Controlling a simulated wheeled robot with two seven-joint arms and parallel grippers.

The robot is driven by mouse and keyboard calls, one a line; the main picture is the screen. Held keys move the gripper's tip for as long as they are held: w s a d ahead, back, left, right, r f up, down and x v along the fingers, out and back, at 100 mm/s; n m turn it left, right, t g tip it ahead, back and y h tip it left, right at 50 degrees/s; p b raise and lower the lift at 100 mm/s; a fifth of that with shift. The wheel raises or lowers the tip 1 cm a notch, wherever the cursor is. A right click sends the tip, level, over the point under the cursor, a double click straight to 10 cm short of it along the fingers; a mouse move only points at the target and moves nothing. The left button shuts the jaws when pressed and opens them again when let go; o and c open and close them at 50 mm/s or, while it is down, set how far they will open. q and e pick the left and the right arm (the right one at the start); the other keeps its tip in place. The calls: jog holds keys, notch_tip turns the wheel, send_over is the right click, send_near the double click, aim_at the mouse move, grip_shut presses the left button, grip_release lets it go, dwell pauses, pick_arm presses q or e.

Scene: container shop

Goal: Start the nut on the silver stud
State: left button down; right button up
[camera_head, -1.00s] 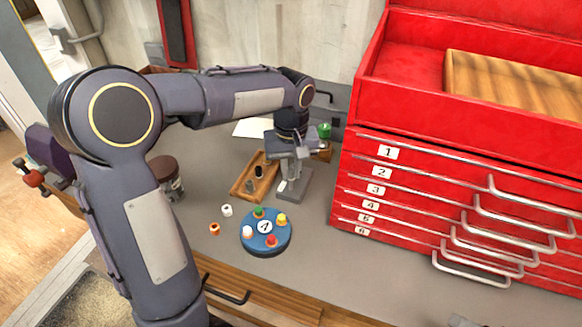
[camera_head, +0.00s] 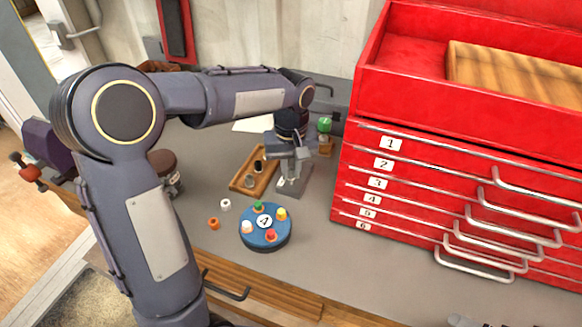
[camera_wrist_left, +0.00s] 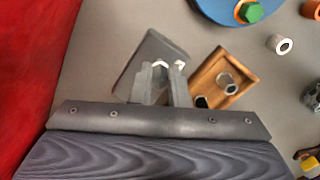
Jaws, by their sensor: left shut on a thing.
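My left gripper (camera_head: 292,177) reaches down over the grey plate (camera_head: 291,192). In the left wrist view, its fingers (camera_wrist_left: 162,72) stand over the same plate (camera_wrist_left: 146,50). The jaws are shut on a small pale thing (camera_wrist_left: 160,64) at their tips, which I take to be the nut; the fingers cover most of it. I cannot make out the silver stud, nor tell whether the nut touches one. A wooden tray (camera_head: 240,186) beside the plate holds a dark piece (camera_head: 258,166) and a grey piece (camera_head: 249,180). My right gripper is out of view.
A blue disc (camera_head: 247,245) with coloured pieces stands in front, with a white nut (camera_head: 225,204) and an orange nut (camera_head: 213,222) to its left. A red drawer cabinet (camera_head: 420,190) bounds the right. A green piece (camera_head: 324,125) stands behind. Bare bench lies right of the disc.

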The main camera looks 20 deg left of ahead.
pick_arm(q)
jog(key=shift+f+b, duration=0.6)
jog(key=shift+f, duration=0.3)
jog(key=m, duration=0.4)
jog(key=shift+m, duration=0.3)
jog(key=m, duration=0.4)
jog(key=shift+a, duration=0.1)
jog(key=m, duration=0.7)
jog(key=c, duration=1.8)
grip_release()
jog(key=shift+m, duration=0.4)
jog(key=shift+c, duration=0.2)
jog(key=o, duration=0.5)
jog(key=shift+r, duration=0.1)
